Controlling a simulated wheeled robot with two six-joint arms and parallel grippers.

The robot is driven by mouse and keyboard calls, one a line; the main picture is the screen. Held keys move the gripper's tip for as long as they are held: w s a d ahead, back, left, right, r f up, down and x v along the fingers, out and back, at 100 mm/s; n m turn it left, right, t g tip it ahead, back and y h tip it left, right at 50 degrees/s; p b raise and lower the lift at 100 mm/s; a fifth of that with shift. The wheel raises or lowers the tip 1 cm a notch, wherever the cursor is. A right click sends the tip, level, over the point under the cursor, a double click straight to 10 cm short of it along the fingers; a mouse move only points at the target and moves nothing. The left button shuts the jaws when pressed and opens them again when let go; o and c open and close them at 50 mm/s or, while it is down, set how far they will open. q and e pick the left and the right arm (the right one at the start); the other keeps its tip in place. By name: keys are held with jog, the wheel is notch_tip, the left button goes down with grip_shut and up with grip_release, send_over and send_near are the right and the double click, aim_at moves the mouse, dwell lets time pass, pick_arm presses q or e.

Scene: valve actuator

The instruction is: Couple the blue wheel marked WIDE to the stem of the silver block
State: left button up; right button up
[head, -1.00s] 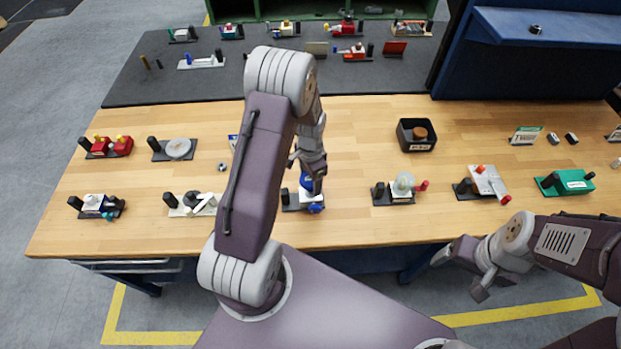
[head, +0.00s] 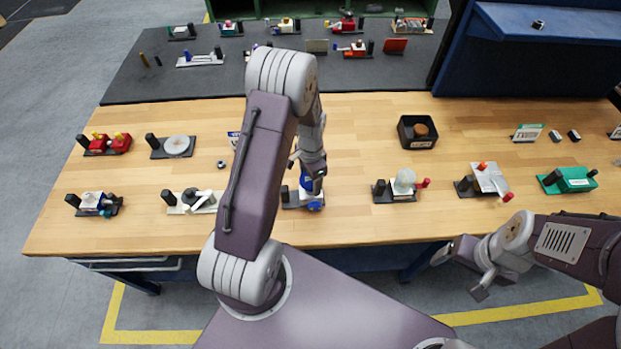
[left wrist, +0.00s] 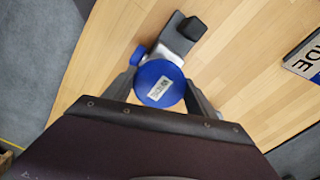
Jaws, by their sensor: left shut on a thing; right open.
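The blue wheel (left wrist: 161,82), with a small white label too small to read, sits between the fingers of my left gripper (left wrist: 160,92) in the left wrist view. In the head view the blue wheel (head: 306,184) shows partly behind my left gripper (head: 310,180), which is shut on it. The silver block (head: 298,199) is directly beneath, on a dark base plate with a black post (left wrist: 192,27). A small blue knob (left wrist: 138,56) shows beside the wheel. The stem is hidden, so I cannot tell whether the wheel is seated. My right gripper (head: 478,282) is open and empty off the bench's front edge.
A card ending in "IDE" (left wrist: 305,60) stands behind the block. A black bin (head: 417,134) stands farther back. Bare wood lies between them.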

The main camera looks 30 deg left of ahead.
pick_arm(q)
jog(key=shift+f+b, duration=0.6)
jog(key=shift+f, duration=0.3)
jog(key=o, duration=1.5)
notch_tip(320, 180, up, 9)
jog(key=shift+r+b, duration=0.1)
jog(key=shift+b, duration=0.65)
